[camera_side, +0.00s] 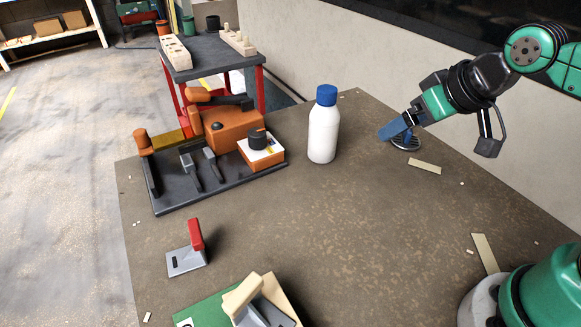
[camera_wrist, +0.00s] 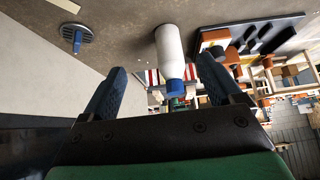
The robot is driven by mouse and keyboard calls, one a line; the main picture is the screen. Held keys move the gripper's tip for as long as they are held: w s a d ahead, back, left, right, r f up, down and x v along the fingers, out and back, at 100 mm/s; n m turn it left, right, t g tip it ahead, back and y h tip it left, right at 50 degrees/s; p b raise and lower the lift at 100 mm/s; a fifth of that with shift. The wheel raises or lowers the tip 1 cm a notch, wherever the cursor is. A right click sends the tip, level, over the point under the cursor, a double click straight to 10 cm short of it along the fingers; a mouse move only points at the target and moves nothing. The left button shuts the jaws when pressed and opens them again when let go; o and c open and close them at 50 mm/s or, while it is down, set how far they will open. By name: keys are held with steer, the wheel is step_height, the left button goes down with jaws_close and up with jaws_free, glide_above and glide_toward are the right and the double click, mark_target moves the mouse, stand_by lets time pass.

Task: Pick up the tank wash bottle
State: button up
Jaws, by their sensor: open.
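The tank wash bottle (camera_side: 323,130) is white with a blue cap and stands upright near the back middle of the brown table. In the wrist view the bottle (camera_wrist: 169,50) shows upside down, ahead of my gripper and between the directions of its two fingers. My gripper (camera_side: 391,131) has blue fingers and is to the right of the bottle, clear of it. In the wrist view the fingers of my gripper (camera_wrist: 160,85) are spread wide with nothing between them.
A dark tray (camera_side: 215,185) with an orange device stands left of the bottle. A round drain-like disc (camera_side: 405,143) lies by my gripper. A red-handled grey block (camera_side: 187,258) and a green board (camera_side: 205,309) are at the front. The middle of the table (camera_side: 340,230) is clear.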

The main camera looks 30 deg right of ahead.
step_height(320, 180, up, 3)
steer(key=m+t+y, duration=0.6)
steer(key=m+y, duration=0.5)
steer(key=m, duration=1.6)
glide_above(318, 91)
steer(key=w+d+v, duration=0.1)
steer(key=v, duration=0.4)
steer(key=f, duration=0.1)
steer(key=shift+m+t+y, duration=0.3)
steer(key=shift+m, duration=0.2)
steer(key=f, duration=0.6)
steer(key=shift+w+a+f, duration=0.1)
steer(key=shift+w+a, duration=0.05)
steer(key=shift+a, duration=0.15)
steer(key=shift+x, duration=2.35)
jaws_close()
